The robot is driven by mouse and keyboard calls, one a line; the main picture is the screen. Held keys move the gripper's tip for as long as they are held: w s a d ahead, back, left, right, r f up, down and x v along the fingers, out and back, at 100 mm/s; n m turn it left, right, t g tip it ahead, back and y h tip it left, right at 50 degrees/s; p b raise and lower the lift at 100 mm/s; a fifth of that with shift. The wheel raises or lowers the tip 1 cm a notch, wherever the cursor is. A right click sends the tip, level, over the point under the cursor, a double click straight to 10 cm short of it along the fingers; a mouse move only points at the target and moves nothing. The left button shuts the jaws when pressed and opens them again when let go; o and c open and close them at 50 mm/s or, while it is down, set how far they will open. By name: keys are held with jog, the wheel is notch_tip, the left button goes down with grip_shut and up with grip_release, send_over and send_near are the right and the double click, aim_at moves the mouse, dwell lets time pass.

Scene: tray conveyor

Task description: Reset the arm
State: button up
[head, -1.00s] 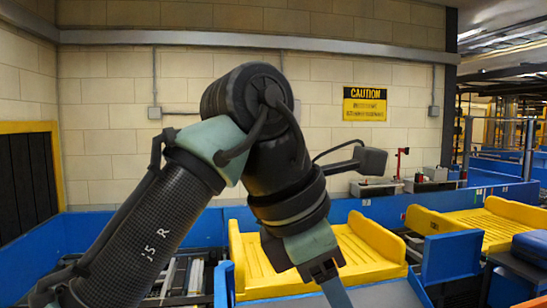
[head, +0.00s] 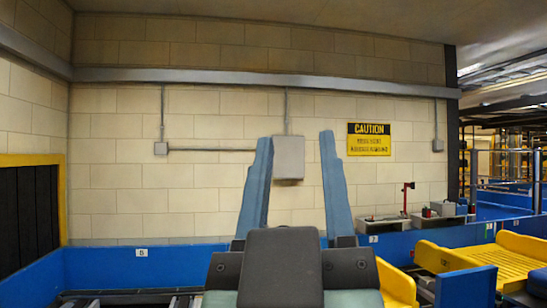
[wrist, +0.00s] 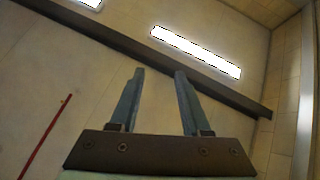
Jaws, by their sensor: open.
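My gripper (head: 294,150) stands upright in the lower middle of the head view, with its two blue-grey fingers pointing up in front of the block wall. The fingers are well apart, and nothing is between them but the wall and a grey box fixed to it, seen behind. In the wrist view my gripper (wrist: 157,72) is also open and empty, its fingers pointing towards a pale surface with bright lights. The wrist body hides the middle of the yellow tray area behind it.
A yellow tray (head: 397,283) shows partly at the right of my gripper, and another yellow tray (head: 497,258) lies farther right. A blue side wall (head: 172,262) runs along the back. A caution sign (head: 369,139) hangs on the wall. The space around the fingers is clear.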

jog(key=s+a+t+y, duration=0.1)
jog(key=s+a+y, duration=0.1)
jog(key=shift+s+r+y, duration=0.1)
jog(key=shift+s+y, duration=0.05)
jog(key=shift+y, duration=0.25)
jog(key=shift+d, duration=0.1)
notch_tip(320, 180, down, 14)
jog(key=b, duration=1.3)
jog(key=shift+d+b, duration=0.15)
jog(key=shift+b, duration=0.15)
jog(key=shift+r, duration=0.1)
